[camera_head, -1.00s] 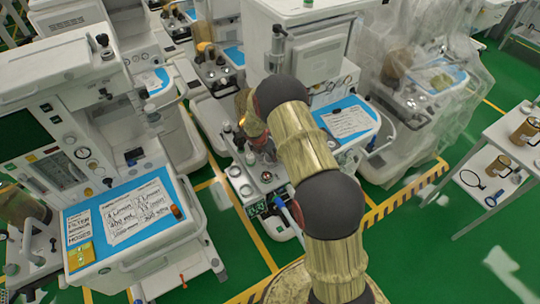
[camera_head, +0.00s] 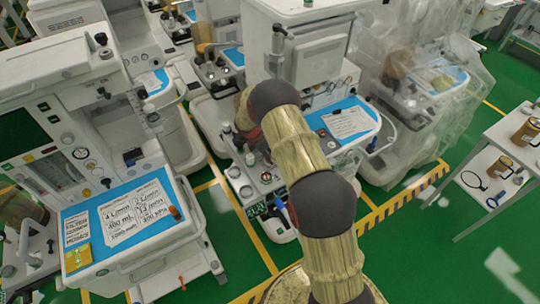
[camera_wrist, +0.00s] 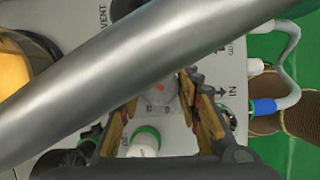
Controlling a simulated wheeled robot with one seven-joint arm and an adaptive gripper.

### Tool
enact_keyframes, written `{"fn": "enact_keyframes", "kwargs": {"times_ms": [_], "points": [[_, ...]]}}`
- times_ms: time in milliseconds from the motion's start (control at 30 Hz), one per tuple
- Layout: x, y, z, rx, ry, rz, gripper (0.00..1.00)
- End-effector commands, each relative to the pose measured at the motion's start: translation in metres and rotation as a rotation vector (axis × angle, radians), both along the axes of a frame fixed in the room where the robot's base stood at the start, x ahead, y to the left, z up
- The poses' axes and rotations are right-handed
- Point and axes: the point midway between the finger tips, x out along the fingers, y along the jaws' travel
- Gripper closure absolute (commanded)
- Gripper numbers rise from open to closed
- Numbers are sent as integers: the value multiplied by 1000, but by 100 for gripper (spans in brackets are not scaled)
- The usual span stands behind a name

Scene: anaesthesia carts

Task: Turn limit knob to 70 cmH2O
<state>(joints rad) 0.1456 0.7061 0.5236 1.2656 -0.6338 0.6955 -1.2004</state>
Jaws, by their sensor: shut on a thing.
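A pale grey, rounded knob (camera_wrist: 158,88) with a small red mark sits on a light panel in the wrist view. My gripper (camera_wrist: 158,97) has its gold-padded fingers on either side of this knob and is shut on it. No scale or 70 marking can be read, so its setting cannot be told. In the head view my arm hides the gripper and knob, over the small white machine panel (camera_head: 240,182) in the middle.
A thick grey tube (camera_wrist: 110,80) crosses the wrist view diagonally, close to the camera. A white port with a green ring (camera_wrist: 145,142) stands below the knob. A blue-ended hose (camera_wrist: 266,105) is on the right. A cart with a blue top (camera_head: 150,245) stands left.

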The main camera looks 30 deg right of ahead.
Motion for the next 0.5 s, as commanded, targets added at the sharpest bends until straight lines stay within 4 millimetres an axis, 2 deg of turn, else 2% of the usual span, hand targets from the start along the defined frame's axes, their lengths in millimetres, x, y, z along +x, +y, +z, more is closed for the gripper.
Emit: {"fn": "enact_keyframes", "kwargs": {"times_ms": [233,267,500], "points": [[1,0,1,0,-3,1,92],[1,0,1,0,-3,1,65],[1,0,0,0,-1,2,51]]}}
